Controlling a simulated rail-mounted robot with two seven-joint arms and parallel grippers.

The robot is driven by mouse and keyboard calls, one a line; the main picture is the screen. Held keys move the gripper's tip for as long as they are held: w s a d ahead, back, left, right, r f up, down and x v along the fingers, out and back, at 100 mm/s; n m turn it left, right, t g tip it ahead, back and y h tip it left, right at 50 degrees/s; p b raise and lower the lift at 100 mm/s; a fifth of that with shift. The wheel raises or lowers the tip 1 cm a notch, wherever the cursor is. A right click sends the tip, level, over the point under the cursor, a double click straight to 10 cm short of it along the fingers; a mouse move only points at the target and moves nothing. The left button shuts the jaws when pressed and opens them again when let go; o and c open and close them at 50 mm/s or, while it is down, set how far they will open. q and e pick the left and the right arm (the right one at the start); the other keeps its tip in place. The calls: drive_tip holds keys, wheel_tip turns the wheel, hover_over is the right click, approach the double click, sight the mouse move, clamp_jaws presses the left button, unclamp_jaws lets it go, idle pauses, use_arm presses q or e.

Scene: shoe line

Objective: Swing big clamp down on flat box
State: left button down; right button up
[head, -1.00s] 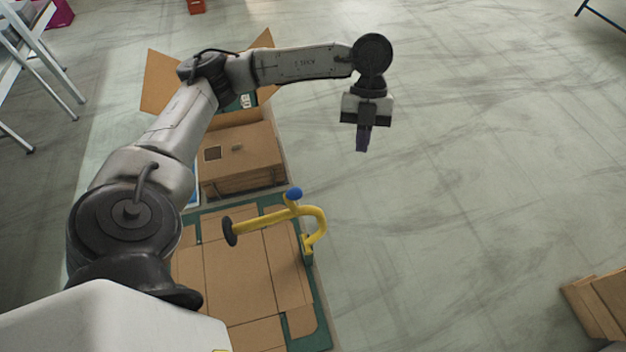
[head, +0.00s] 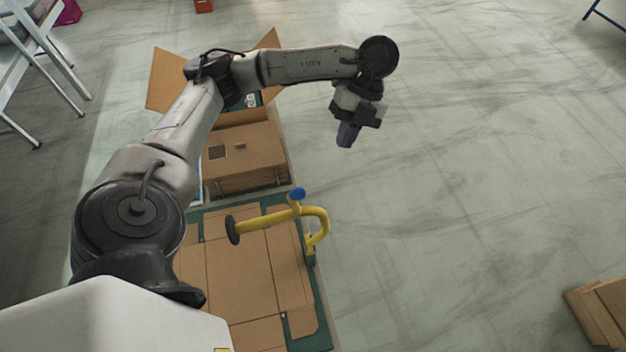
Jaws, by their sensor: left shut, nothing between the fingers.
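The big clamp (head: 318,217) is a yellow bent arm with a blue knob on top and a dark round pad at its left end. It stands at the right edge of the green board, and its arm reaches left over the flat box (head: 240,272). I cannot tell whether the pad touches the cardboard. The flat box is an unfolded brown sheet on the green board (head: 321,325). My left gripper (head: 346,136) is shut and empty, above the floor, up and to the right of the clamp. My right gripper is not in view.
A closed brown box (head: 245,160) and an open-flapped box (head: 168,82) stand beyond the flat box, under my left arm. Brown cardboard (head: 600,308) lies at the lower right. A white-framed rack (head: 50,70) is at the upper left.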

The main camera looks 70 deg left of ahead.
use_arm(q)
drive_tip(key=s+a+r+p+x, duration=0.1)
drive_tip(key=s+x, duration=0.1)
drive_tip(key=x, duration=1)
drive_tip(key=shift+s+f, duration=0.3)
drive_tip(key=shift+a, duration=0.1)
